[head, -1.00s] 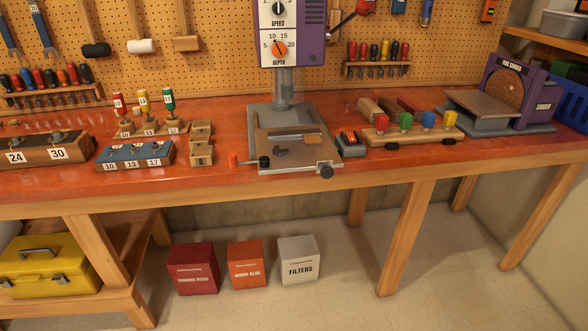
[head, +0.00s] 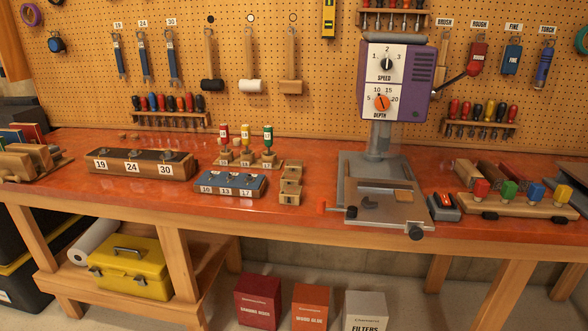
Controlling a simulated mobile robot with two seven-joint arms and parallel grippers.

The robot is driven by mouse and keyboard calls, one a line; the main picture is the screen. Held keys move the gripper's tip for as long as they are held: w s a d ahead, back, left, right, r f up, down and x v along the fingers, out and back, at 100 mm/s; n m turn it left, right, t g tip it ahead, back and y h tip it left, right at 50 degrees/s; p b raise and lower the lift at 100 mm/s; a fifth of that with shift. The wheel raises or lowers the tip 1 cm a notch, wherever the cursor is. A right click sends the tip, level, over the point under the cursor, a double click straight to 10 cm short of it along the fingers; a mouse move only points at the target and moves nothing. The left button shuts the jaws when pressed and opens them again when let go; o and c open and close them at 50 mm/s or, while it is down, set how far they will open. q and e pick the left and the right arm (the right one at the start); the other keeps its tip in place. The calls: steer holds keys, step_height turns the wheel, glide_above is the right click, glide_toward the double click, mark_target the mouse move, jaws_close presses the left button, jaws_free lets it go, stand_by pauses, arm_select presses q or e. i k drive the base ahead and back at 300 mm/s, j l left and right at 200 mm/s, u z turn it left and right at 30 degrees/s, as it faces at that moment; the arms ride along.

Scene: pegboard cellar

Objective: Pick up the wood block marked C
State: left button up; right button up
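I cannot make out a letter C on any block. Small pale wood pieces (head: 290,190) stand on the red bench top just left of the drill press, with no readable mark. Longer wood pieces (head: 466,173) lie at the right behind a wooden rack with red, green, blue and yellow parts. Neither of my grippers is in view.
The drill press (head: 394,80) stands right of centre on the bench (head: 110,204). A numbered dark wood holder (head: 140,165) and a blue-topped holder (head: 230,184) sit left of it. A yellow toolbox (head: 131,268) rests on the lower shelf, and boxes (head: 310,307) stand on the floor.

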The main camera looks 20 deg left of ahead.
mark_target(292, 164)
steer(key=i+l, duration=0.2)
steer(key=i, duration=0.2)
steer(key=i+l, duration=0.15)
steer(key=i, duration=0.3)
